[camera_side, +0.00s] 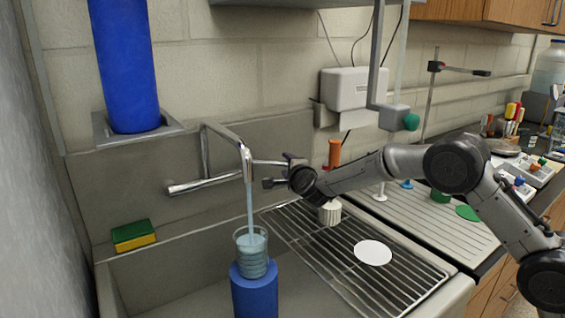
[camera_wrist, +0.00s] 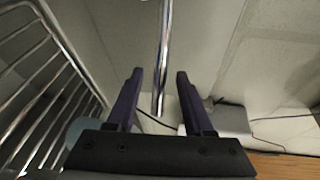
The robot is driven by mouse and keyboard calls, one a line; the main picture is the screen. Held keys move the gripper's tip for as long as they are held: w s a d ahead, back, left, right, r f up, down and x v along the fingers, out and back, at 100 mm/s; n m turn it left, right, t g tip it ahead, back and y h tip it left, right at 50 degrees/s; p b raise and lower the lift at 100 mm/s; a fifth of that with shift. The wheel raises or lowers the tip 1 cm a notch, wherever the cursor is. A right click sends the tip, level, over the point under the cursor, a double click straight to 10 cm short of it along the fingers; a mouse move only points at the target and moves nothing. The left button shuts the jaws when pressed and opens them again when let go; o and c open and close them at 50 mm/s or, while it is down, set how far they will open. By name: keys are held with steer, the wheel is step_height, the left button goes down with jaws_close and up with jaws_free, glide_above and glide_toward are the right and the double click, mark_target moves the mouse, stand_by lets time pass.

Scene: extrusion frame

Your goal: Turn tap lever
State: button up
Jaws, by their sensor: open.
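The chrome tap (camera_side: 245,160) is on the wall behind the sink, and a stream of water (camera_side: 250,205) runs from its spout. The stream falls into a clear glass (camera_side: 252,252) on a blue cylinder (camera_side: 255,292). A thin chrome lever (camera_side: 266,162) reaches right from the tap toward my gripper (camera_side: 280,171). In the wrist view, a chrome rod (camera_wrist: 163,55), likely this lever, comes down between the fingers of my gripper (camera_wrist: 160,73). My gripper is open, with a gap showing on both sides of the rod. Contact is not visible.
A green and yellow sponge (camera_side: 134,235) sits on the left ledge. A grey hanging bracket (camera_side: 388,116) is above my arm.

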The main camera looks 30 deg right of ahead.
steer(key=shift+x, duration=2.5)
jaws_close()
